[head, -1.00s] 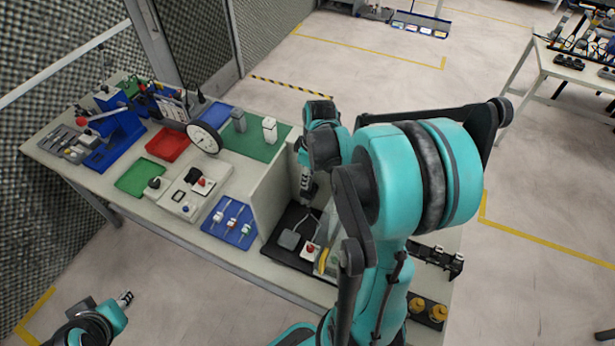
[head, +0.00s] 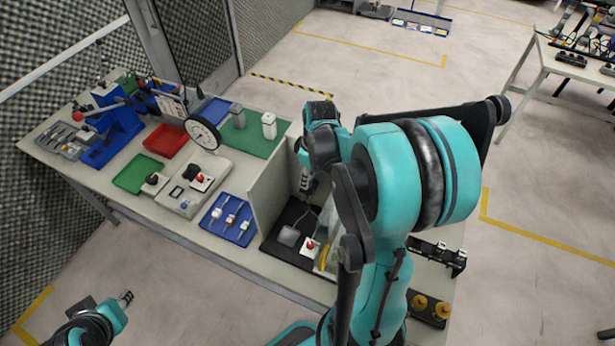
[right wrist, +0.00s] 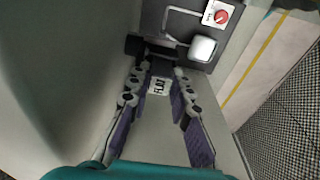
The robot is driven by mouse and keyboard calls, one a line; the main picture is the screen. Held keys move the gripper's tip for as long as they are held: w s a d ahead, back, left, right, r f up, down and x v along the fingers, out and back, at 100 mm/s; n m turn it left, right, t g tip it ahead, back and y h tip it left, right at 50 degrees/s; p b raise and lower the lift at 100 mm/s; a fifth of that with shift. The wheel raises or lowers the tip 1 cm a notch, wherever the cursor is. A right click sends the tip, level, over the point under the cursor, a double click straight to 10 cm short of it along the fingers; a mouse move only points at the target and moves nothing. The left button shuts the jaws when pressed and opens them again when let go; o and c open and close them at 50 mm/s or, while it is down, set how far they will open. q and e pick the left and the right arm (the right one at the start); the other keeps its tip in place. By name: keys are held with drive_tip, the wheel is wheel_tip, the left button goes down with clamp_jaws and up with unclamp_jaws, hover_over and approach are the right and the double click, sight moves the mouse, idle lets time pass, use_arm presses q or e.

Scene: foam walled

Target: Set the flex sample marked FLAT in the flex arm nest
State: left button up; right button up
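My right gripper (right wrist: 160,82) points down behind the tall beige wall (head: 272,185). Its fingers close in on a small pale piece, the flex sample (right wrist: 159,88), whose dark lettering seems to read FLAT. In the head view my right gripper (head: 306,184) is partly covered by my arm, and the sample cannot be made out. Below it is the black flex station (head: 276,247) with a grey pad (head: 289,236) and a red knob (head: 310,244). The nest is not clearly visible. My left gripper (head: 126,298) hangs clear of the bench; its opening is unclear.
The beige wall stands close to the left of my right gripper. Beyond it are a blue tray (head: 244,238) with small samples, a round dial gauge (head: 202,133), a green mat (head: 257,143) and red and green trays. A clear-sided fixture (head: 325,252) stands right of the knob.

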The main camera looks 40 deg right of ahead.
drive_tip(key=o, duration=0.4)
drive_tip(key=shift+o, duration=0.2)
drive_tip(key=shift+r, duration=0.1)
wheel_tip(320, 180, up, 12)
drive_tip(key=s, duration=0.1)
drive_tip(key=shift+s+d, duration=0.15)
drive_tip(key=shift+d, duration=0.2)
drive_tip(key=s+a+f+m+t, duration=0.1)
drive_tip(key=s+a+m+t, duration=0.2)
drive_tip(key=a, duration=0.6)
drive_tip(key=s+a+f+m+t, duration=0.1)
drive_tip(key=s+a+m+t, duration=0.15)
drive_tip(key=a, duration=0.65)
wheel_tip(320, 180, down, 17)
drive_tip(key=b, duration=1.6)
drive_tip(key=shift+a+h+b, duration=0.15)
drive_tip(key=shift+h+b, duration=0.15)
drive_tip(key=shift+b, duration=0.05)
